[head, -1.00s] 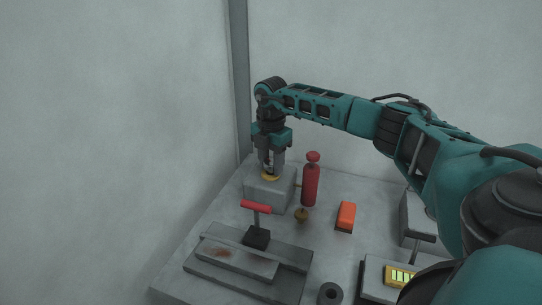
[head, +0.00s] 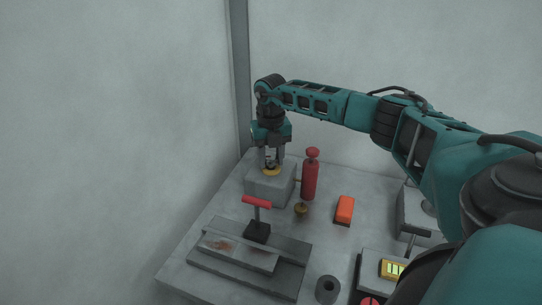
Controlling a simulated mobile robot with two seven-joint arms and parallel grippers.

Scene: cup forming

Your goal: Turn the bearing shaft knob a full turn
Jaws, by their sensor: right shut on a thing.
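The bearing shaft knob (head: 271,171) is a yellow disc on top of a grey block (head: 270,188) at the back left of the table. My right gripper (head: 271,164) points straight down from above and is shut on the knob. The fingers hide part of the knob, so its turn angle cannot be told. My left gripper is not in view.
A red cylinder (head: 310,178) stands just right of the block, with a small brass knob (head: 301,209) before it. A red-handled tool (head: 257,203) stands in front, by a stepped grey plate (head: 240,252). An orange box (head: 344,209) and a dark ring (head: 327,288) are further right.

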